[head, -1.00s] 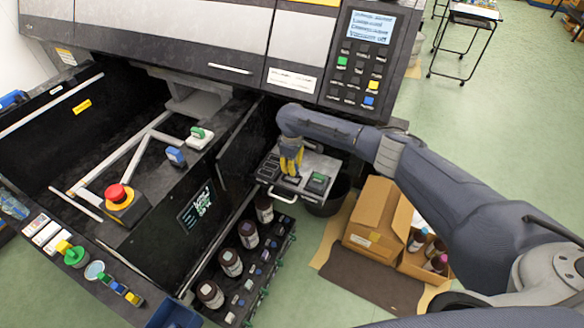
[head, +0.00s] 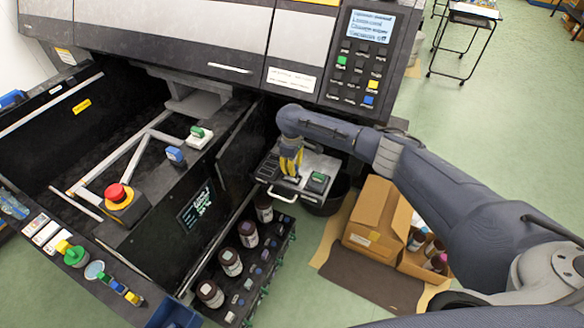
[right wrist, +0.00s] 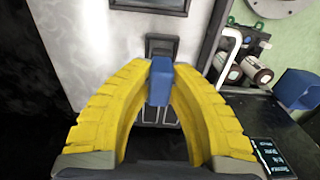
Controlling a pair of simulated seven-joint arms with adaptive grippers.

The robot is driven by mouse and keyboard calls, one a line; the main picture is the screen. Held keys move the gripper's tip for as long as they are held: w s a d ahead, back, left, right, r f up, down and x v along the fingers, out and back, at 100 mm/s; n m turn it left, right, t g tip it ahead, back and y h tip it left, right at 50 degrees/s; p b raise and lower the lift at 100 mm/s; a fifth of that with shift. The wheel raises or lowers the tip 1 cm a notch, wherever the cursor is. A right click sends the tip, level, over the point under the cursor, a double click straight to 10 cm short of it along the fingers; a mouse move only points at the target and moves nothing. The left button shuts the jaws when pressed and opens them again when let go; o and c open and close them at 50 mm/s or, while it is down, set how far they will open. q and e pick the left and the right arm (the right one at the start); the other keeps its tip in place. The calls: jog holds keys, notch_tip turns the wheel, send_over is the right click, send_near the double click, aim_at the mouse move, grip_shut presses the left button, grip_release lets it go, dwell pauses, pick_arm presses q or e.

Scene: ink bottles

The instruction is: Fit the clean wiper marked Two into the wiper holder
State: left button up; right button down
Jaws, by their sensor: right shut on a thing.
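My right gripper (head: 290,176) has yellow fingers and is over a grey pull-out tray (head: 322,165) under the control panel. In the right wrist view, the fingertips (right wrist: 160,82) are shut on a blue block-like piece (right wrist: 160,72), seemingly a wiper; I cannot read a mark on it. Dark slots (right wrist: 158,112) show below and behind the piece; I cannot tell whether it is seated. A green-topped piece (head: 318,178) sits on the right of the tray. A blue piece (head: 176,157) and a green-and-white piece (head: 200,137) rest on the machine ledge. My left gripper is out of view.
A red emergency button (head: 117,194) stands on the machine's ledge. My right arm crosses above the floor there.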

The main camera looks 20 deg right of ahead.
jog(key=shift+f, duration=1.1)
dwell(0.7)
jog(key=c, duration=1.3)
grip_release()
jog(key=shift+o, duration=0.2)
jog(key=shift+r, duration=0.1)
jog(key=shift+r, duration=3.9)
